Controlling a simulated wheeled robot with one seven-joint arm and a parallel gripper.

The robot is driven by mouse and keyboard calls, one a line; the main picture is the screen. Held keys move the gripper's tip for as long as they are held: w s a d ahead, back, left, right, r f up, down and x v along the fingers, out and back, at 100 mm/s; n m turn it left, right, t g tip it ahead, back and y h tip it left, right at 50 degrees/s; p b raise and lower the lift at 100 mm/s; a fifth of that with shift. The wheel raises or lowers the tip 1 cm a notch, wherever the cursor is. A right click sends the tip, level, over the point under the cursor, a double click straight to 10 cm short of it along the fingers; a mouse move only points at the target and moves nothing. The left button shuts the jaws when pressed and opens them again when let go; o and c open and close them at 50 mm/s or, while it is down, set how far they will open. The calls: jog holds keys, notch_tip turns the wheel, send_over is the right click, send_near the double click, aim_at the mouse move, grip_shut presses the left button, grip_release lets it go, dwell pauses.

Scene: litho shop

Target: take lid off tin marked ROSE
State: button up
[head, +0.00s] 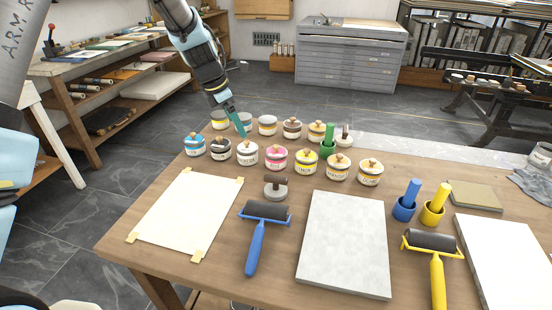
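Several small round tins with wooden-knobbed lids stand in rows on the wooden table. The tin with the pink band (276,160) is in the front row, its lid on with the knob upright; its lettering is too small to read surely, but pink fits ROSE. A white-banded tin (247,155) stands at its left and a yellow-banded tin (305,162) at its right. My gripper (239,130) points down from the upper left, above the white-banded tin and left of the pink one, apart from the pink one. Its fingers show edge-on, so the opening is hidden. I see nothing held.
A grey-based stamp with a dark handle (276,190) stands just in front of the pink tin. A blue roller (265,212), a grey stone slab (345,245) and a taped paper sheet (187,215) lie nearer. A green-handled tool (328,140) stands behind right.

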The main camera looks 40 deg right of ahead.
jog(key=n, duration=0.2)
send_near(275, 147)
jog(key=shift+g, duration=0.3)
jog(key=x, duration=0.4)
jog(key=shift+w+a+p, duration=0.25)
jog(key=shift+w+p, duration=0.05)
jog(key=shift+p, duration=0.1)
jog(key=shift+h, duration=0.3)
jog(key=shift+p+x, duration=1.25)
jog(key=shift+x, duration=1.8)
jog(key=shift+c, duration=0.4)
jog(key=c, duration=0.9)
jog(key=shift+o, duration=0.2)
jog(key=shift+r, duration=0.15)
